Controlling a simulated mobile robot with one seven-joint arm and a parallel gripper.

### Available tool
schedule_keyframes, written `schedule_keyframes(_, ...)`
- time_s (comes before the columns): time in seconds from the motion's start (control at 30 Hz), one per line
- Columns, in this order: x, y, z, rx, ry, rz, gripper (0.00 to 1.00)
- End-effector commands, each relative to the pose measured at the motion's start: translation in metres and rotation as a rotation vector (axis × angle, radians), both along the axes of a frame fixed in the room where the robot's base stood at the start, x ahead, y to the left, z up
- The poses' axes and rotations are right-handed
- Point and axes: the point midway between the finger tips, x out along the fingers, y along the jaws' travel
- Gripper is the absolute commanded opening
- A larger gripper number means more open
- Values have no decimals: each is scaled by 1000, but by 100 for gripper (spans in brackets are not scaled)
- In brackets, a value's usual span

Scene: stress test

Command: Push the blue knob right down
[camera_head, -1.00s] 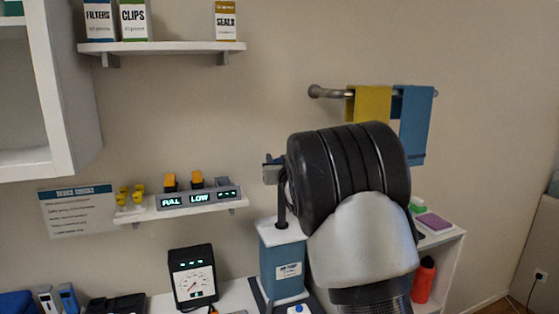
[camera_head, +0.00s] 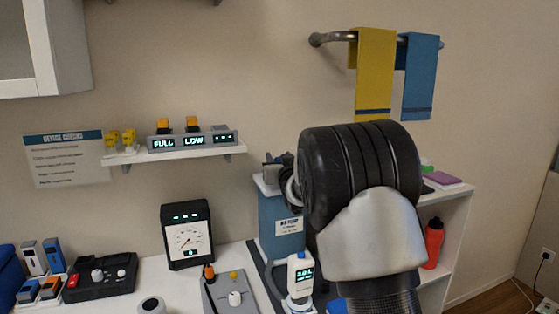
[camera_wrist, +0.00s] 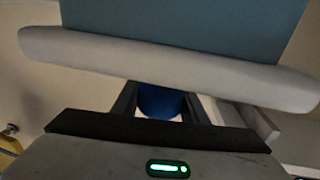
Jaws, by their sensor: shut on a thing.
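The pump is a blue-grey box (camera_head: 272,222) with a white top plate (camera_head: 264,186) and a small label, in the middle of the head view. My gripper (camera_head: 274,172) is at the pump's top, just above the plate, partly hidden by my dark wrist. In the wrist view, the blue knob (camera_wrist: 160,102) sits between the two fingers of my gripper (camera_wrist: 160,110), which is shut on it. The white plate (camera_wrist: 170,65) and the blue-grey body (camera_wrist: 185,20) fill the upper wrist view. The knob and its rod are hidden in the head view.
A gauge box (camera_head: 188,236) stands left of the pump. A white bottle-like device with a lit display (camera_head: 300,275) stands in front. A wall shelf (camera_head: 175,155) holds lit displays. Cloths hang on a rail (camera_head: 330,37) behind; a red bottle (camera_head: 433,243) is right.

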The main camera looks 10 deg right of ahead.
Motion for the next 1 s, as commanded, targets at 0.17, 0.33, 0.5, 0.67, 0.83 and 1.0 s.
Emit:
schedule_keyframes(0.17,-1,0,-9,-1,17,0,0)
schedule_keyframes(0.33,-1,0,-9,-1,16,0,58)
schedule_keyframes(0.5,0,0,-7,0,12,0,58)
schedule_keyframes(0.67,-3,0,-5,0,10,0,58)
schedule_keyframes(0.83,-22,-1,-4,1,8,0,58)
schedule_keyframes(1.0,-62,-3,-4,1,9,0,58)
